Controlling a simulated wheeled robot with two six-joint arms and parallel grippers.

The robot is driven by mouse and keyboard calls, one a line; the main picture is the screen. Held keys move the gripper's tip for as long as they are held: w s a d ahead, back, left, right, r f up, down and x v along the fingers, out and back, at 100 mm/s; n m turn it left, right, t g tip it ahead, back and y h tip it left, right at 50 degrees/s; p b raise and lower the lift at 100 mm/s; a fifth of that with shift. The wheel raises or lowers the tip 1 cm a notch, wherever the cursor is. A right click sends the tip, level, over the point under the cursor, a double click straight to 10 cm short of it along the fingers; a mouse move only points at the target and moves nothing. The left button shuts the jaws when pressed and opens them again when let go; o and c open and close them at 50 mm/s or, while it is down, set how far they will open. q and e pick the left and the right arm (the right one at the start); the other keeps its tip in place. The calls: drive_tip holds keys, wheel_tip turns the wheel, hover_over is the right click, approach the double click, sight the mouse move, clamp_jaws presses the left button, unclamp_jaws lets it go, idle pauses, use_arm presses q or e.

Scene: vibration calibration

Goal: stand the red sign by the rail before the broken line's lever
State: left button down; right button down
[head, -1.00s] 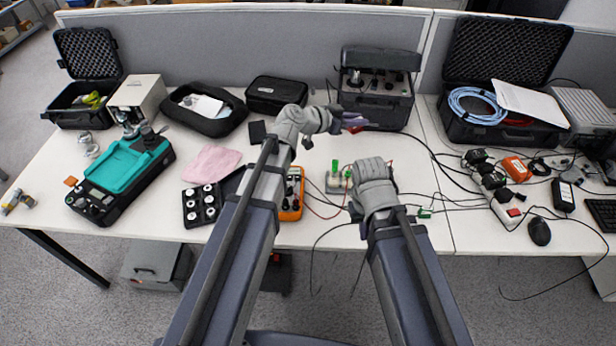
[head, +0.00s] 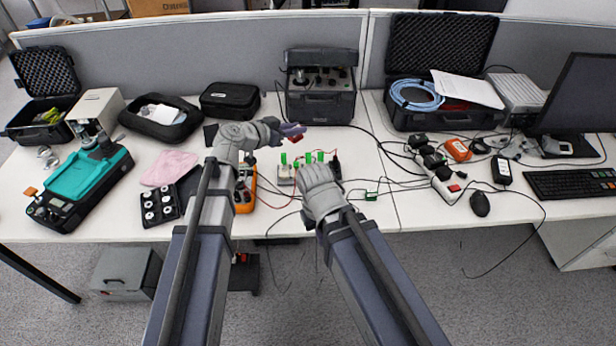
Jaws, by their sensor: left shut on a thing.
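My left gripper (head: 291,129) is shut on a small red thing (head: 296,138), probably the red sign, held above the table in front of the black case with knobs. Its shape is mostly hidden by the fingers. Below it is a low pale unit (head: 287,177) with several upright green levers (head: 308,157), likely the rail. I cannot tell which lever belongs to the broken line. My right gripper (head: 316,176) is over the front of this unit and hides part of it. Its fingertips are hidden.
An orange meter (head: 245,188) lies left of the lever unit, with cables around. The black case with knobs (head: 320,102) stands behind. A power strip (head: 437,178) and mouse (head: 480,204) are to the right. A teal-topped device (head: 80,185) is at the left.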

use_arm(q)
drive_tip(key=b, duration=1.7)
hover_over(297, 193)
wheel_tip(297, 193, down, 17)
drive_tip(key=shift+n+y, duration=0.3)
drive_tip(key=shift+y, duration=0.1)
wheel_tip(297, 193, down, 7)
drive_tip(key=b, duration=0.6)
drive_tip(key=shift+r, duration=0.15)
drive_tip(key=shift+f+b, duration=0.55)
drive_tip(key=shift+b, duration=0.25)
drive_tip(key=c, duration=1.3)
unclamp_jaws()
drive_tip(key=o, duration=0.6)
drive_tip(key=shift+c, duration=0.2)
drive_tip(key=p+v, duration=0.2)
drive_tip(key=v, duration=0.4)
drive_tip(key=shift+s+a+p, duration=0.1)
drive_tip(key=shift+s+p, duration=0.1)
drive_tip(key=shift+p, duration=0.15)
drive_tip(key=shift+s+a+r, duration=0.25)
drive_tip(key=shift+s+a, duration=0.15)
drive_tip(key=shift+a, duration=0.05)
